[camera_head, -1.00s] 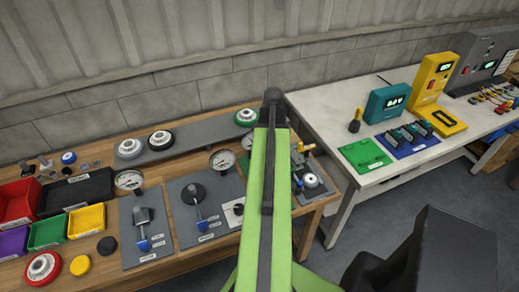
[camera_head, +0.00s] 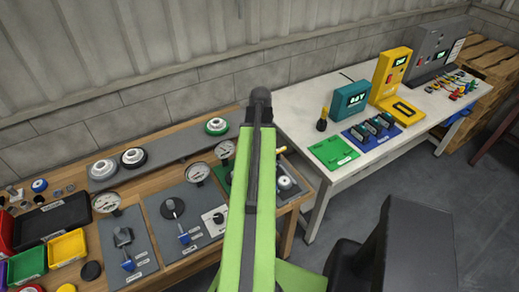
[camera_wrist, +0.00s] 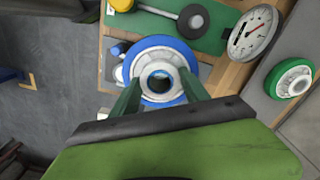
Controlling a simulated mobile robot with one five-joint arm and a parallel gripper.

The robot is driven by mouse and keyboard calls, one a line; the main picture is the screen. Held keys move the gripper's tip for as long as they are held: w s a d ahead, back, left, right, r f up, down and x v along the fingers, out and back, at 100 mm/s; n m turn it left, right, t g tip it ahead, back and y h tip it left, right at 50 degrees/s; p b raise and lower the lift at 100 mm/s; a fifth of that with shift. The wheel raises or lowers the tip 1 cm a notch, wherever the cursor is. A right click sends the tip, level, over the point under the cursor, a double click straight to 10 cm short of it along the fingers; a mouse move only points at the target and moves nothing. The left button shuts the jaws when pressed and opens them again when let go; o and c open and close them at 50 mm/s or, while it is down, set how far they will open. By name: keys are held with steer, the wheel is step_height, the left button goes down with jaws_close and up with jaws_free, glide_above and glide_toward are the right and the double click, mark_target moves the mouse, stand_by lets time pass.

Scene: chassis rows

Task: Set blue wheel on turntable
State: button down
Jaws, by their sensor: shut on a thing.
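My gripper (camera_wrist: 161,84) is shut on the blue wheel (camera_wrist: 156,44) in the wrist view, one dark green finger on each side of its pale hub. The wheel has a blue rim and hides much of a grey plate (camera_wrist: 205,72) beneath it. I cannot tell whether it touches that plate. In the head view my own arm hides the gripper and wheel. A dark round disc (camera_head: 172,207) on a grey plate with a blue lever stands left of my arm; I cannot tell for sure which fixture is the turntable.
A green-ringed wheel (camera_wrist: 290,78) and a dial gauge (camera_wrist: 250,34) lie right of the held wheel. A green plate (camera_wrist: 150,22) with a black disc is beyond it. White bench (camera_head: 310,180) stands right of the wooden bench, with bare floor in front.

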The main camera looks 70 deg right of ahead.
steer(key=shift+r+p, duration=1.35)
steer(key=shift+r, duration=0.3)
